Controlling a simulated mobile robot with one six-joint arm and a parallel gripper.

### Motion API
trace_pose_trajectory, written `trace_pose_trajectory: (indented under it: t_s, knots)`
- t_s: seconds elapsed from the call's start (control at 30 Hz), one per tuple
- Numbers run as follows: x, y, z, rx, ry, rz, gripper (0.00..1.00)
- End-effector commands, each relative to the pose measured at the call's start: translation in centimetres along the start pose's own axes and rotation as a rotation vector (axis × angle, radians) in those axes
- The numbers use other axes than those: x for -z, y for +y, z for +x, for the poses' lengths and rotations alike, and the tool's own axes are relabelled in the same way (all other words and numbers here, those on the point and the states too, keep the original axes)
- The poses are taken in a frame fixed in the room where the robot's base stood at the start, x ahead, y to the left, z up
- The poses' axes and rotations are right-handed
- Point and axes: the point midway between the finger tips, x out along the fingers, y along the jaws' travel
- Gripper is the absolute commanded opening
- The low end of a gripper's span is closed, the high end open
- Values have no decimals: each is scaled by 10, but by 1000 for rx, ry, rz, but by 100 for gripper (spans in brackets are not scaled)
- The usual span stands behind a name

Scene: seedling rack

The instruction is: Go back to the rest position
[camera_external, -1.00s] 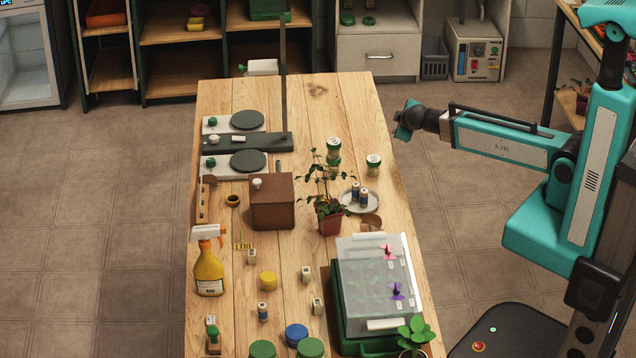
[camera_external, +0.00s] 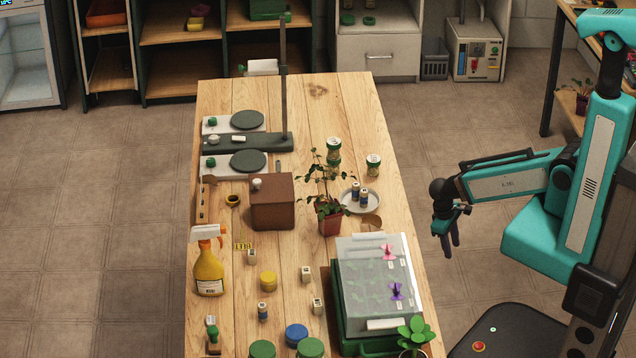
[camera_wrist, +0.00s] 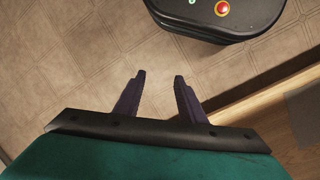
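My gripper (camera_external: 449,244) hangs beside the right edge of the wooden table, over the floor, with its fingers pointing down. In the wrist view the two dark fingers of my gripper (camera_wrist: 160,78) stand apart with only floor between them, so it is open and empty. My arm is folded back near my column, clear of everything on the table.
The wooden table (camera_external: 330,108) holds a seedling tray with a clear lid (camera_external: 372,270), a potted plant (camera_external: 329,222), a brown box (camera_external: 272,205), a yellow spray bottle (camera_external: 209,272) and several jars. The floor (camera_external: 455,115) between table and arm is free.

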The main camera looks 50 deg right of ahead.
Motion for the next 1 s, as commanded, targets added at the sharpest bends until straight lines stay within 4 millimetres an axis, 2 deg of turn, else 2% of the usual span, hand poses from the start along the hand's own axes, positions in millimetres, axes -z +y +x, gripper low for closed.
trace_pose_trajectory:
  t_s: [0.03, 0.2, 0.4, 0.57, 1.0]
  knots:
    - [-16, -10, 13, 26, -40, 4, 37]
    - [-67, -44, 43, 113, -169, 22, 37]
    - [-110, -70, 62, 179, -277, 36, 37]
    - [-122, -78, 66, 197, -307, 40, 37]
    - [-122, -78, 65, 197, -307, 41, 37]
